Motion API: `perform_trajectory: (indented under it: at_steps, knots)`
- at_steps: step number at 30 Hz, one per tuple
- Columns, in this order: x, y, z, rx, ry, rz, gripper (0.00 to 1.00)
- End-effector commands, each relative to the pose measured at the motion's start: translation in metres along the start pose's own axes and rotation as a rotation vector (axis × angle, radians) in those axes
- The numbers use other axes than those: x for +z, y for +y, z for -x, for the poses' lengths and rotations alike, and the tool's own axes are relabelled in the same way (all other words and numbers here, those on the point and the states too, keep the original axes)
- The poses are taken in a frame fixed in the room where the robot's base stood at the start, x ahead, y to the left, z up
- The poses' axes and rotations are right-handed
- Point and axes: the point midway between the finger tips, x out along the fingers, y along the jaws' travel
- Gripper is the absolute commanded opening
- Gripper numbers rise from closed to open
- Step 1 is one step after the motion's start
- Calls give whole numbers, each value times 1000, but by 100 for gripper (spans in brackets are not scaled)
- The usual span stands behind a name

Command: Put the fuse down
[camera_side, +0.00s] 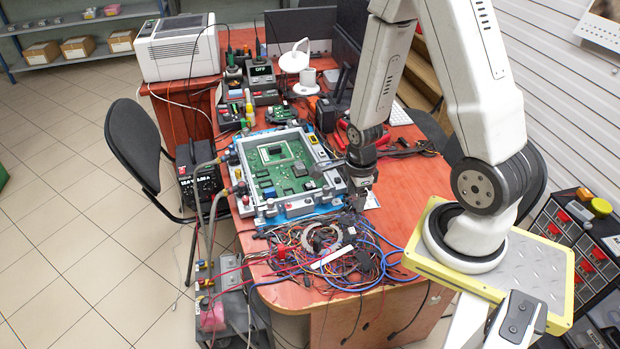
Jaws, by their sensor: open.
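My gripper (361,206) points down over the orange table, just right of the grey frame that holds a green circuit board (285,165). It is open. I cannot make out a fuse in this view; at this size it is too small to tell from the other parts. A small pale plate (372,201) lies beside the fingertips, partly hidden by the gripper.
A tangle of cables (325,250) covers the table's front edge, close to the gripper. Grey hoses (193,235) run down the frame's left side near a power supply (200,184). Bare orange tabletop (415,180) lies to the right.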

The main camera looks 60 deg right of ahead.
Motion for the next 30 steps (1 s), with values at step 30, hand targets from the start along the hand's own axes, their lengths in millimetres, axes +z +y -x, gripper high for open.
perform_trajectory:
  at_steps: [30]
  knots:
    - [86,20,97,-193,42,1726,68]
